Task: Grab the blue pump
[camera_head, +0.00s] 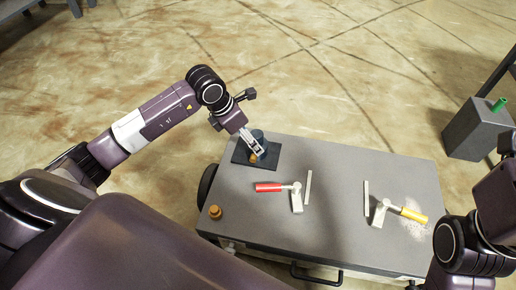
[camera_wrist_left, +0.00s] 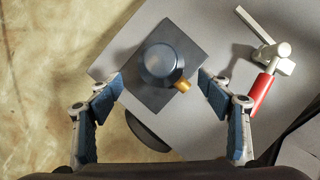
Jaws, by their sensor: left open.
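The blue pump (camera_head: 258,136) stands on a dark square mat at the back left corner of the grey cart top. In the left wrist view the pump (camera_wrist_left: 161,64) shows from above as a round dark blue body with a short gold spout (camera_wrist_left: 183,86) at its lower right. My left gripper (camera_head: 256,151) is over the pump. In the left wrist view its two blue-padded fingers (camera_wrist_left: 162,88) are wide apart, one on each side of the pump, with gaps between. My right gripper is not visible; only part of my right arm shows at the right edge.
The grey cart top (camera_head: 335,220) also carries a red-handled lever (camera_head: 268,187), a yellow-handled lever (camera_head: 413,215), two upright pale plates and a small orange-brown knob (camera_head: 215,211). A grey box (camera_head: 475,130) with a green cylinder stands on the floor at right.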

